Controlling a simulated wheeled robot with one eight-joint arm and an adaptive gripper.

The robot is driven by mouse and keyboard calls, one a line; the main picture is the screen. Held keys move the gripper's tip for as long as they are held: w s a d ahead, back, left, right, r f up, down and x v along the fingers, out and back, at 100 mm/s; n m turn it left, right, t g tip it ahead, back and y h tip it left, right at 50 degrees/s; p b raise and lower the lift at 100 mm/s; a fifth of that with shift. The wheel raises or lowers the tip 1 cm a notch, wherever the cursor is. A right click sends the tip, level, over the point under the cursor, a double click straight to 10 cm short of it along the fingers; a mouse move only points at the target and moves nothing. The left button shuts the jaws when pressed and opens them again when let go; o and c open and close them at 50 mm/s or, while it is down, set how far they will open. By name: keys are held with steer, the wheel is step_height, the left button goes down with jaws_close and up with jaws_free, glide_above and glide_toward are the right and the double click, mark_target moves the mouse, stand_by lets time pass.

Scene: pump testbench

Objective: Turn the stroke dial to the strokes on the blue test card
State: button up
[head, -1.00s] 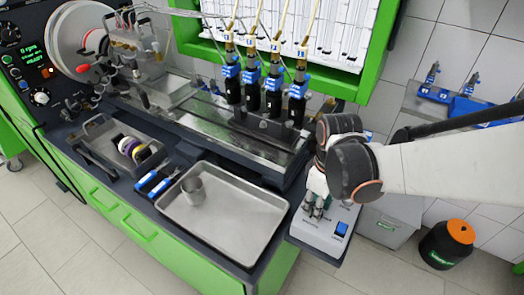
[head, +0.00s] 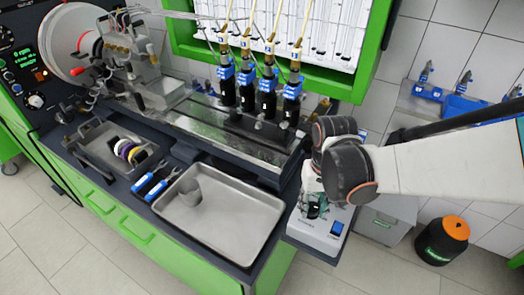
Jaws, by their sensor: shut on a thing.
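A white box (head: 325,240) with a blue button (head: 337,228) stands at the right end of the bench. My gripper (head: 315,212) points down at the top of this box, under my arm's dark wrist joints. Its fingers are shut on a small dark knob, which appears to be the stroke dial. The gripper hides most of the knob, and its marks and setting cannot be read. A small patch of blue shows behind my wrist; I cannot tell if it is the blue test card, and no strokes can be read.
A metal tray (head: 245,232) with a grey cup (head: 190,192) lies left of the box. Blue-handled tools (head: 157,186) and a bin with coloured rings (head: 128,150) lie farther left. Black and blue injectors (head: 268,98) stand behind. A black bucket with an orange lid (head: 442,242) is on the floor.

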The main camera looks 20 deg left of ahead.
steer(key=shift+s+a+r+m, duration=0.1)
steer(key=shift+s+a+m, duration=0.05)
steer(key=shift+m, duration=0.35)
steer(key=o, duration=0.8)
steer(key=shift+o, duration=1.4)
